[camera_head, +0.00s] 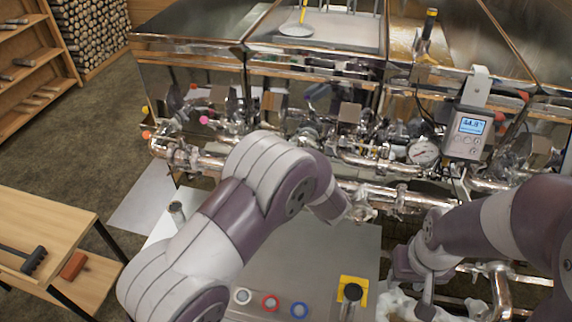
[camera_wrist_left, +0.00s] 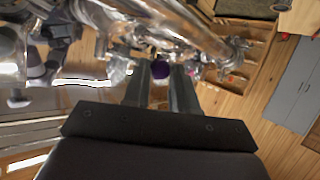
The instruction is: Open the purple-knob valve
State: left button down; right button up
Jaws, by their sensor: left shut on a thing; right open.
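The purple knob (camera_wrist_left: 160,69) shows in the left wrist view between the two dark fingers of my left gripper (camera_wrist_left: 164,84), close to the shiny pipes. My left gripper is shut on it. In the head view my left arm reaches to the pipework at the middle; its wrist hides the fingers and the knob there. Most of the valve body is hidden, so I cannot tell its angle. My right gripper (camera_head: 418,285) is open, low at the right in the head view, apart from the valve.
Copper and steel pipes (camera_head: 400,197) run across the front of the evaporator (camera_head: 190,85). A pressure gauge (camera_head: 424,152) and a grey digital meter (camera_head: 468,133) sit to the right. A pink knob (camera_head: 204,120) is at the left. A wooden table (camera_head: 45,225) stands at the lower left.

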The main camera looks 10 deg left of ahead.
pick_arm(q)
jog(key=shift+r, duration=0.1)
jog(key=c, duration=0.9)
grip_release()
jog(key=shift+w, duration=0.1)
jog(key=shift+d, duration=0.1)
jog(key=b+v, duration=0.4)
jog(key=v, duration=0.8)
jog(key=shift+s+b, duration=0.25)
jog(key=shift+b, duration=0.05)
jog(key=shift+d, duration=0.1)
